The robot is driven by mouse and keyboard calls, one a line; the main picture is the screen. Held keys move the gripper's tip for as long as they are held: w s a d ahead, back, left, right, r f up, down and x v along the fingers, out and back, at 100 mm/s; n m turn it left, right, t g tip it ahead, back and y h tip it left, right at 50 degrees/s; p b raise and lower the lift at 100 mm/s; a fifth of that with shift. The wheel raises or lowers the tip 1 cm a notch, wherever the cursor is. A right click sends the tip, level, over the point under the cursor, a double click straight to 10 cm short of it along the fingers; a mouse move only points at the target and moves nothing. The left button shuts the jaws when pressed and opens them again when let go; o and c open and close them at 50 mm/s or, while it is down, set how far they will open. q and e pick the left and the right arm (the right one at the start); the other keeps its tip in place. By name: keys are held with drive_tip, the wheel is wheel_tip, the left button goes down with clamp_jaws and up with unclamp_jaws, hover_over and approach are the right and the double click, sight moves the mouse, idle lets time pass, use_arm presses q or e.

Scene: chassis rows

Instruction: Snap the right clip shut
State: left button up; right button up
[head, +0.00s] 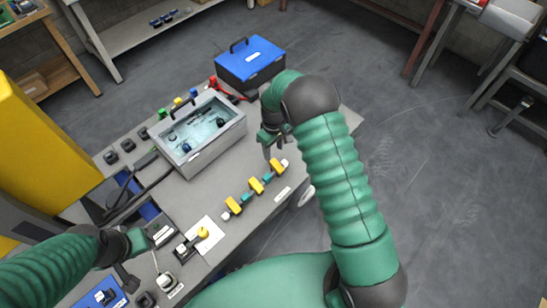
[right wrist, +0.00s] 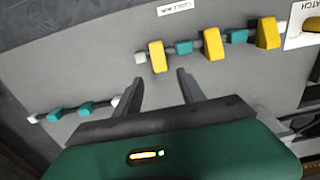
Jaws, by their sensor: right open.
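Three yellow clips sit in a row along a rod with teal segments on the grey table. The right clip (head: 277,165) is the farthest up the row in the head view; in the right wrist view it is the leftmost clip (right wrist: 157,56), beside a white end piece. The middle clip (head: 256,184) and left clip (head: 233,204) follow. I cannot tell whether the clips are shut. My right gripper (right wrist: 160,76) is open and empty, its fingertips just short of the right clip and apart from it. My left gripper (head: 128,274) is low at the left, its fingers unclear.
A grey open case (head: 232,133) and a blue toolbox (head: 250,62) stand behind the row. A white card with a yellow knob (head: 203,233) lies near the left clip. A second teal rod (right wrist: 75,109) shows in the wrist view. Cables lie at left.

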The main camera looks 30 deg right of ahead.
sight(274, 161)
wheel_tip(274, 161, down, 6)
drive_tip(key=shift+f, duration=0.1)
clamp_jaws()
idle(0.4)
